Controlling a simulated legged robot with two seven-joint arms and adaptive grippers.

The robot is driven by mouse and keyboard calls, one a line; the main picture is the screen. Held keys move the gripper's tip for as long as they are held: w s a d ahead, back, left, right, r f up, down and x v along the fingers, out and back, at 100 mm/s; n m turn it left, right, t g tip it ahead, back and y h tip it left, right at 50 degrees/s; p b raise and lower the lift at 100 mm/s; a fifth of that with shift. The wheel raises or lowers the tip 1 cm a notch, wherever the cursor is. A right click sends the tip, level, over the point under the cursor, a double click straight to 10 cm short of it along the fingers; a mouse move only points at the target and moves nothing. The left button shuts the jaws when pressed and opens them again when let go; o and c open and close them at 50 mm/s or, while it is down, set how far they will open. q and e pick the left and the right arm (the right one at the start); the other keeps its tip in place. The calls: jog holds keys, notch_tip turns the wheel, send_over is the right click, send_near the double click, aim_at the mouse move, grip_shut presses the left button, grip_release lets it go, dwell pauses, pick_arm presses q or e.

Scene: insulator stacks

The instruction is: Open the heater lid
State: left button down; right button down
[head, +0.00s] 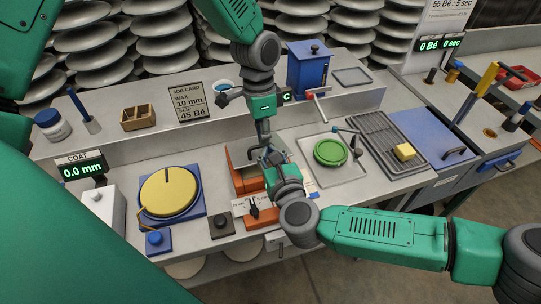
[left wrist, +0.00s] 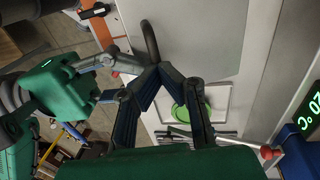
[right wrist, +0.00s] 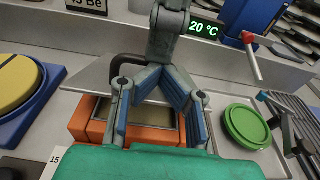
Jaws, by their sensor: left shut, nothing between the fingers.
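The orange heater (right wrist: 88,120) sits on the counter; in the right wrist view its rectangular opening shows behind my right fingers. In the head view the heater (head: 241,185) is partly hidden by my grippers. A dark curved handle (right wrist: 122,62) shows behind the opening, beside a grey plate that looks like the lid; its exact angle is unclear. The handle also shows in the left wrist view (left wrist: 151,40), just past my left fingertips. My left gripper (left wrist: 160,70) is shut and empty. My right gripper (right wrist: 163,72) is over the heater; whether its tips touch is unclear.
To the right, a green dish (head: 330,152) rests on a tray, beside a rack with a yellow block (head: 405,152). A blue box with a red-knobbed lever (head: 308,68) stands behind. A yellow disc (head: 168,192) is on the left. My two grippers are close together.

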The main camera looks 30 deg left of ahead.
pick_arm(q)
jog(key=c, duration=2.3)
grip_release()
jog(key=shift+s+d+f, duration=0.1)
jog(key=shift+s+f, duration=0.15)
jog(key=shift+f, duration=0.05)
jog(key=o, duration=0.7)
jog(key=shift+c, duration=0.2)
jog(key=shift+r, duration=0.1)
